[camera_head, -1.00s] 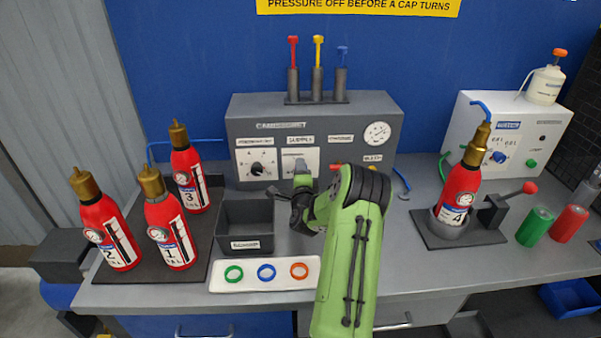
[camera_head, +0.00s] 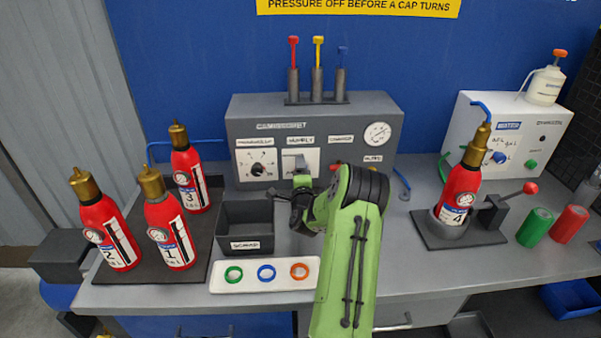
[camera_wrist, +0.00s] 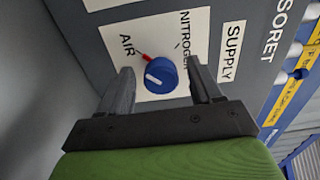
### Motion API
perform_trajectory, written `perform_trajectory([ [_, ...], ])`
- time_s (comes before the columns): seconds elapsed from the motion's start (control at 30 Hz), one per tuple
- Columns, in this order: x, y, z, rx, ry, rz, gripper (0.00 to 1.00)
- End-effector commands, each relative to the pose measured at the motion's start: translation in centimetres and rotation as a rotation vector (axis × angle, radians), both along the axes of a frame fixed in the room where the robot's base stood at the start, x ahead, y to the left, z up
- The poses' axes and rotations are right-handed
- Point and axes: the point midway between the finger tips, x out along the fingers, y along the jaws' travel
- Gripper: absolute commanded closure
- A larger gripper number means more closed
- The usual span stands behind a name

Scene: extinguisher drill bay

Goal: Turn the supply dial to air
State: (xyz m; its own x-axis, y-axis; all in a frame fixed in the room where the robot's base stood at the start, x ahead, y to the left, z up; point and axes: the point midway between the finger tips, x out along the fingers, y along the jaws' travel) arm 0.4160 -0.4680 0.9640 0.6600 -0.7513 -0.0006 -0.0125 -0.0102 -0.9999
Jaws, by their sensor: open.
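The supply dial is a round blue knob (camera_wrist: 160,74) with a white line on its face, on a white plate of the grey panel. In the wrist view a red mark shows at its edge, on the side of the AIR label (camera_wrist: 127,44); the NITROGEN label (camera_wrist: 185,38) is to the right. My gripper (camera_wrist: 161,70) is open, one finger either side of the knob, with visible gaps. I cannot tell how deep the fingertips reach. In the head view my gripper (camera_head: 301,170) is in front of the supply plate (camera_head: 310,158) and hides the dial.
On the panel, another black dial (camera_head: 258,168) sits left of the supply plate and a gauge (camera_head: 377,133) to the right. A grey bin (camera_head: 246,243) and a white tray of rings (camera_head: 250,284) lie below. Red bottles (camera_head: 100,230) stand at left.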

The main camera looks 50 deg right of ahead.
Motion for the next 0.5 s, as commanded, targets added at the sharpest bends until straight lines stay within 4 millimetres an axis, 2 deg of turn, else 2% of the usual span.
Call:
perform_trajectory([
  [0.17,-0.7,0.9,-0.1,0.001,0.002,0.003,0.36],
  [0.5,-5.9,6.7,-0.8,-0.003,0.000,-0.001,0.36],
])
